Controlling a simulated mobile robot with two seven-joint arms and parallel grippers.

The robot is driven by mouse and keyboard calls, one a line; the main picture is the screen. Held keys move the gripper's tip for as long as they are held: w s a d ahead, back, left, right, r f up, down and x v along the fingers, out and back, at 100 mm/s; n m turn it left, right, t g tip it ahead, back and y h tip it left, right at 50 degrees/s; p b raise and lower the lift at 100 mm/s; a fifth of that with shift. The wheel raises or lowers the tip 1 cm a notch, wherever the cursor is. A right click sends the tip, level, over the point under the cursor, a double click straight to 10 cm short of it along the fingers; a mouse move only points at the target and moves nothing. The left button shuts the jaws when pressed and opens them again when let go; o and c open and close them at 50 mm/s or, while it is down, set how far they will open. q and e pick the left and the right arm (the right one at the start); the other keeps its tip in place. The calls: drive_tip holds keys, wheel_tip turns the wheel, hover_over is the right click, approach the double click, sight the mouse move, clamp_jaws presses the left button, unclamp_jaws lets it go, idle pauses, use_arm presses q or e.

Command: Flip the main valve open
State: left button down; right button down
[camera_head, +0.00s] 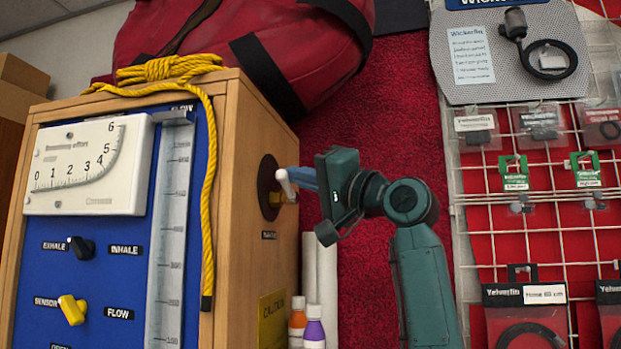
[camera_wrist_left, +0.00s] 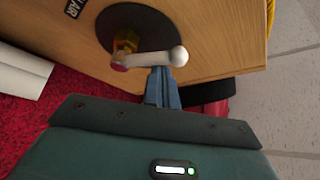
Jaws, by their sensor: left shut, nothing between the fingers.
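The main valve is on the right side of the wooden cabinet (camera_head: 236,200). It has a round dark plate (camera_head: 267,187), a brass fitting and a white lever (camera_head: 284,184) with a rounded end. In the left wrist view the white lever (camera_wrist_left: 152,58) extends to the right from the brass fitting (camera_wrist_left: 125,42). My left gripper (camera_head: 297,178) has its blue fingers together, empty, right beside the lever. In the left wrist view the fingertips (camera_wrist_left: 160,74) lie close against the lever near its rounded end; I cannot tell if they touch. My right gripper is not in view.
The blue front panel (camera_head: 110,275) carries a gauge (camera_head: 88,167) and knobs. A yellow rope (camera_head: 208,190) hangs at the cabinet's corner. White rolls (camera_head: 327,270) and small bottles (camera_head: 314,328) stand below the valve. A wire rack (camera_head: 540,215) with hanging goods is at right.

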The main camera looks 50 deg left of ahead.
use_arm(q)
drive_tip(key=shift+s+f, duration=0.15)
drive_tip(key=shift+f, duration=0.4)
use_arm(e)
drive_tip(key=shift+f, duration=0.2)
use_arm(q)
drive_tip(key=shift+d, duration=0.1)
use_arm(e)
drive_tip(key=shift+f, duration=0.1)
use_arm(q)
drive_tip(key=b+v, duration=0.2)
drive_tip(key=v, duration=1.1)
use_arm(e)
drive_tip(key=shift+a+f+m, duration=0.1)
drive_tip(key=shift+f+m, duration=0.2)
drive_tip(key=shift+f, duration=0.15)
use_arm(q)
drive_tip(key=shift+r, duration=0.15)
